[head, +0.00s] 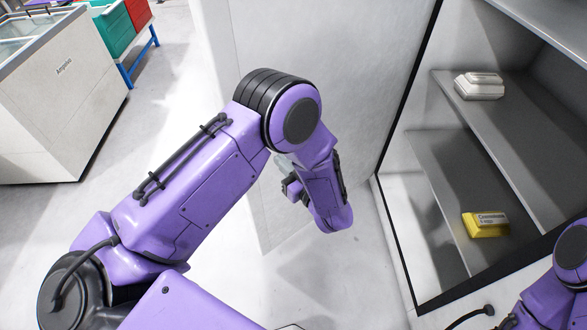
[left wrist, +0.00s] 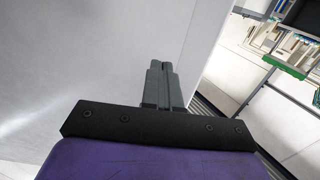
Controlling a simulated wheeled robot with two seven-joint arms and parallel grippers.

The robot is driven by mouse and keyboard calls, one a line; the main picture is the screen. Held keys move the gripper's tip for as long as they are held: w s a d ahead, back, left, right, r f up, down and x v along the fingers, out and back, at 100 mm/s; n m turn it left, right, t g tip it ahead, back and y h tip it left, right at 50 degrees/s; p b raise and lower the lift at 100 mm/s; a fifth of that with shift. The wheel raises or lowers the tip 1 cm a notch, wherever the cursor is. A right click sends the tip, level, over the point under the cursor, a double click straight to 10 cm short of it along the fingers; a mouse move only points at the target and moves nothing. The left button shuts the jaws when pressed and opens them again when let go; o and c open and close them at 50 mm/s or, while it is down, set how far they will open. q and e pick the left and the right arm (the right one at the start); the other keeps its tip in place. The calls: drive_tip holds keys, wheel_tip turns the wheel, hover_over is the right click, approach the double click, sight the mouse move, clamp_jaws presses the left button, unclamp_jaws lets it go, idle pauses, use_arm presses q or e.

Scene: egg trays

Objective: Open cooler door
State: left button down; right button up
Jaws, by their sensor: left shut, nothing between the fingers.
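The cooler door (head: 330,70) is a tall pale panel in the middle of the head view. It stands swung out to the left of the cooler opening, so the cooler's shelves (head: 465,110) are exposed. My left arm reaches in front of the door, and its wrist hides part of the panel. My left gripper (head: 283,163) is mostly hidden behind that wrist. In the left wrist view, its grey fingers (left wrist: 161,82) are together and empty, with the pale door panel (left wrist: 90,50) beyond them. I cannot tell whether they touch it.
A white box (head: 480,86) sits on the upper shelf and a yellow box (head: 485,224) on a lower one. A white chest freezer (head: 60,90) stands at left, with green and red bins (head: 115,30) behind it. The floor (head: 165,120) between freezer and door is clear.

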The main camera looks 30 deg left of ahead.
use_arm(q)
drive_tip(key=p+x, duration=0.1)
drive_tip(key=x, duration=0.5)
drive_tip(key=shift+p, duration=0.3)
use_arm(e)
wheel_tip(320, 180, up, 2)
drive_tip(key=shift+r, duration=0.1)
use_arm(q)
drive_tip(key=shift+w+a, duration=0.1)
